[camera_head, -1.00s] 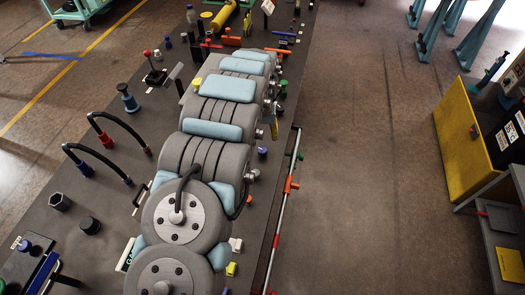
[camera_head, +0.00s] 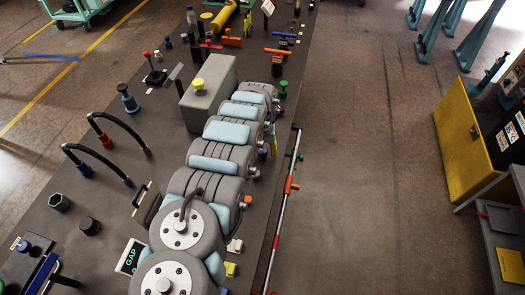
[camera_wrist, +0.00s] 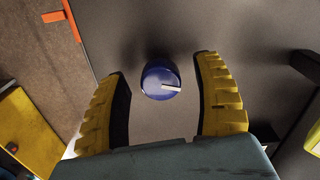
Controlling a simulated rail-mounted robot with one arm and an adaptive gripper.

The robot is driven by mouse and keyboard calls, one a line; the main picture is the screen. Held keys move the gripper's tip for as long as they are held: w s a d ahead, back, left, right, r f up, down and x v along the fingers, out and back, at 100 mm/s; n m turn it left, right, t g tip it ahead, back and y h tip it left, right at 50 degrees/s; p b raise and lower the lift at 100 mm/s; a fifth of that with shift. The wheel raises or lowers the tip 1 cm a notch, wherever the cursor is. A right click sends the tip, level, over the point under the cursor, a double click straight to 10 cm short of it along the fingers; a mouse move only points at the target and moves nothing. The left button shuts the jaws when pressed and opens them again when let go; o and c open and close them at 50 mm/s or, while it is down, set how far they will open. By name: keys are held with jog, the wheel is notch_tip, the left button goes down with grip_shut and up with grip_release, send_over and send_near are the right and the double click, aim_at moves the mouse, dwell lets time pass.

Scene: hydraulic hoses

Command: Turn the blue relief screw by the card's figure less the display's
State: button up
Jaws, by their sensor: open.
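The blue relief screw (camera_wrist: 160,80) shows in the wrist view as a round blue knob with a white mark on its top, pointing right. My gripper (camera_wrist: 162,70) is open, with one yellow ribbed finger on each side of the screw. I see a gap on both sides, so neither finger seems to touch it.
A grey box (camera_head: 215,88) with a yellow knob stands left of my arm. Black hoses (camera_head: 122,130) arch at the left. A rail with an orange clamp (camera_head: 291,186) runs along the bench's right edge. The floor to the right is clear up to a yellow cabinet (camera_head: 465,145).

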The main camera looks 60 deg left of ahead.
jog(key=shift+f, duration=0.1)
dwell(0.3)
grip_shut()
jog(key=shift+w+m, duration=0.1)
jog(key=shift+m, duration=0.3)
jog(key=shift+m+p, duration=0.6)
jog(key=shift+m, duration=0.6)
jog(key=shift+a+m, duration=0.1)
jog(key=shift+m, duration=1.1)
grip_release()
